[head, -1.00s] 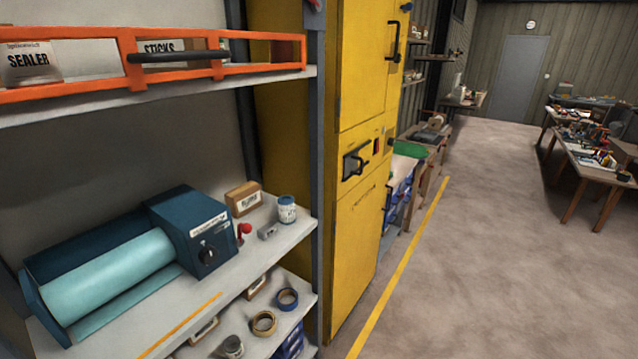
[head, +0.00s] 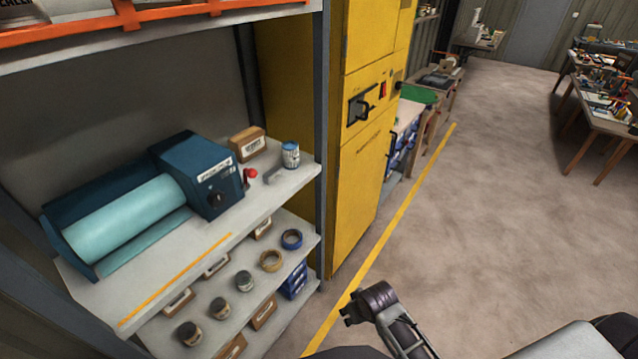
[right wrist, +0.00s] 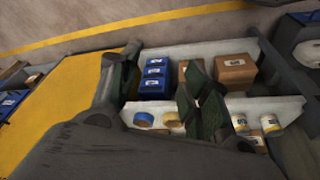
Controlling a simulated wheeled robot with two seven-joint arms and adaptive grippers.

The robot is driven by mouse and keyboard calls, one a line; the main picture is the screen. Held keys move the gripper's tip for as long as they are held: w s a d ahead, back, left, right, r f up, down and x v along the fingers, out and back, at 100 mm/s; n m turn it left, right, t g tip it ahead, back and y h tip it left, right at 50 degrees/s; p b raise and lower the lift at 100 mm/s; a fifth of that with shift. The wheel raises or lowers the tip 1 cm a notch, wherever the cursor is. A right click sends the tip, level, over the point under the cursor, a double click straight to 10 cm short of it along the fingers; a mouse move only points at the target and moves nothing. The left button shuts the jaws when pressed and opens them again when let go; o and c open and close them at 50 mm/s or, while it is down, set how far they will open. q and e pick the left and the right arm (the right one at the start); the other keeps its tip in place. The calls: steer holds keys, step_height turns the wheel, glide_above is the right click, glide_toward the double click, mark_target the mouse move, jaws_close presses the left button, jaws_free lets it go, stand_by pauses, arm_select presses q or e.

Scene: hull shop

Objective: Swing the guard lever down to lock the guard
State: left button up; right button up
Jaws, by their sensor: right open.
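The orange guard rail (head: 75,32) runs along the front of the upper shelf, cut off by the top edge of the head view. The guard does not show in that view. My left gripper is not in view.
A blue machine (head: 197,172) with a teal roller and red knob stands on the middle shelf. Tape rolls (head: 271,260), tins and boxes fill the shelf below. A yellow cabinet (head: 360,190) stands right of the rack. The floor (head: 500,190) beyond is clear.

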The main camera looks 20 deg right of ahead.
steer(key=w+r+t+y, duration=0.1)
steer(key=w+r+t, duration=0.2)
steer(key=w+r, duration=1)
steer(key=w+r+t+y+p, duration=0.15)
steer(key=w+r, duration=0.35)
steer(key=r, duration=1.7)
steer(key=w+r+t+b, duration=0.1)
steer(key=w+r+t, duration=0.3)
steer(key=w+r, duration=0.9)
steer(key=s+d+r+t+y, duration=0.1)
steer(key=s+r, duration=0.3)
steer(key=r, duration=1.7)
steer(key=s+d+r+n+t, duration=0.1)
steer(key=s+r+t, duration=0.3)
steer(key=r, duration=1.8)
steer(key=shift+d+y, duration=0.35)
steer(key=shift+d, duration=0.15)
steer(key=shift+w+p, duration=0.1)
steer(key=shift+p, duration=0.2)
steer(key=shift+p+x, duration=2.3)
steer(key=shift+x, duration=4.5)
steer(key=shift+a, duration=0.1)
